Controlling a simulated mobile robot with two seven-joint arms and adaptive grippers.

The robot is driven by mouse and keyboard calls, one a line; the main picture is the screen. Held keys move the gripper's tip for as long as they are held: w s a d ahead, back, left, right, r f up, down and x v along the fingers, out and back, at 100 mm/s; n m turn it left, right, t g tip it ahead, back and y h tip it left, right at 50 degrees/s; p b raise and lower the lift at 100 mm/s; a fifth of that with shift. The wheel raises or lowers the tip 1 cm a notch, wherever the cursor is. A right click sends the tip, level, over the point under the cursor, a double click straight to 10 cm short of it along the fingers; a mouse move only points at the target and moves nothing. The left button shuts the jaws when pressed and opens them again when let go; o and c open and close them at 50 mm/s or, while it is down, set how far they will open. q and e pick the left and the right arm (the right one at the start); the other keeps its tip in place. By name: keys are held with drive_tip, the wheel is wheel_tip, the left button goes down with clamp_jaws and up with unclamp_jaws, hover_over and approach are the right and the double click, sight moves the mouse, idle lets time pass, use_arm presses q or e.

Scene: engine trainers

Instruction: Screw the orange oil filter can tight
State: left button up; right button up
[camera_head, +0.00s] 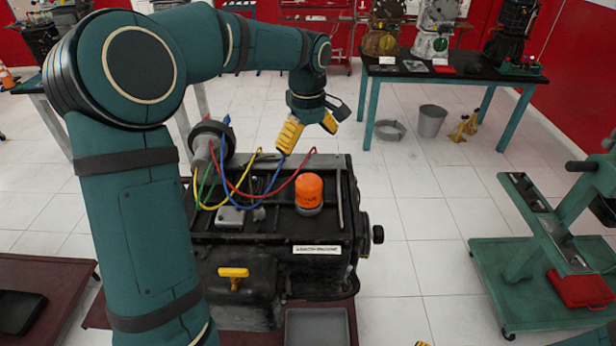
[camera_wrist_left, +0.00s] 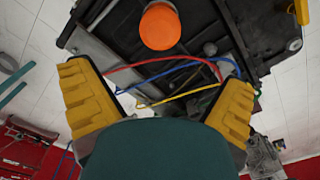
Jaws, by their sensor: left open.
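The orange oil filter can (camera_head: 309,190) stands upright on top of the dark engine block (camera_head: 318,231), toward its right side. In the left wrist view the orange can (camera_wrist_left: 160,27) shows at the top, beyond and between the finger tips, and nothing touches it. My left gripper (camera_head: 310,128) has yellow fingers and is open and empty. It is above and behind the can in the head view, apart from it. In the left wrist view both fingers of the gripper (camera_wrist_left: 158,92) are spread wide.
Red, blue, yellow and green cables (camera_head: 240,185) loop over the engine's top, left of the can. A yellow handle (camera_head: 233,272) sits on the engine's front. A grey tray (camera_head: 317,327) lies below. A green stand (camera_head: 540,250) is at right. White floor (camera_head: 420,200) lies clear between.

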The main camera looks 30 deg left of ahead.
sight(308, 178)
use_arm(q)
wheel_tip(308, 178, down, 14)
drive_tip(key=shift+r, duration=0.2)
idle(0.4)
drive_tip(key=c, duration=1.2)
